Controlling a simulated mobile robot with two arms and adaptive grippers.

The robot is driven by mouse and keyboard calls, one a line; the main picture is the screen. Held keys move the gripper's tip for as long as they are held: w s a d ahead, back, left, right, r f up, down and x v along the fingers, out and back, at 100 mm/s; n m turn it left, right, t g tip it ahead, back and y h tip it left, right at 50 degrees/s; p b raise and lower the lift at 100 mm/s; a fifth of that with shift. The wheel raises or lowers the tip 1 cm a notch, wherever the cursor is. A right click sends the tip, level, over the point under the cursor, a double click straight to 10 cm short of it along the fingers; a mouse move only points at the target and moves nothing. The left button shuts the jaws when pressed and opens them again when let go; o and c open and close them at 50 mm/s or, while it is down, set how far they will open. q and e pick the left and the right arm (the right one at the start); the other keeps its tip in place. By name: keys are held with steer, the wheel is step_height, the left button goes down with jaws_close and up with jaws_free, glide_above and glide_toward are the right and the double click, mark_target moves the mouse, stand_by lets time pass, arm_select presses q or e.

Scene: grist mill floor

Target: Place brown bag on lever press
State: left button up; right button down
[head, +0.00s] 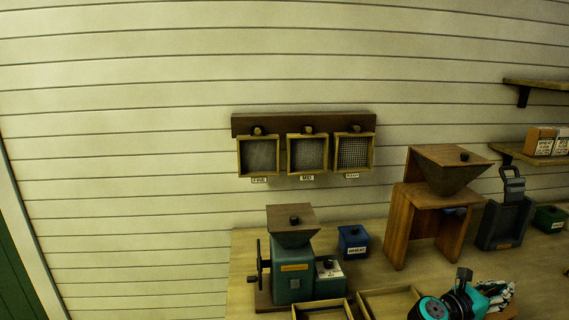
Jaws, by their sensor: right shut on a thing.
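My right gripper (496,291) comes in at the bottom right, with its teal and black wrist beside it. It is shut on a brown thing (507,312), which looks like the brown bag; only a small part shows at the lower edge of the view. The lever press looks to be the dark grey stand with an upright handle (504,224) at the right back of the bench, behind and above the gripper in the picture. The gripper is apart from it. My left gripper is not in view.
A green mill (292,270), a blue box (353,241) and a wooden hopper stand (404,225) are on the bench (390,277). Open wooden trays (388,290) lie at the front. Sieves (307,154) hang on the wall. An orange-brown packet (540,141) is on a shelf.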

steer(key=s+a+n+t+y, duration=0.4)
steer(key=s+a, duration=0.3)
steer(key=a, duration=0.3)
steer(key=s+a+f+n+t+y, duration=0.1)
steer(key=s+a+n+t+y, duration=0.3)
steer(key=a, duration=0.6)
steer(key=s+a+f+n+t+y, duration=0.1)
steer(key=s+a+n+t+y, duration=0.4)
steer(key=s+a+y, duration=0.4)
steer(key=shift+s+a+n, duration=0.4)
steer(key=shift+a+n, duration=0.2)
steer(key=shift+n, duration=0.3)
steer(key=shift+f, duration=0.15)
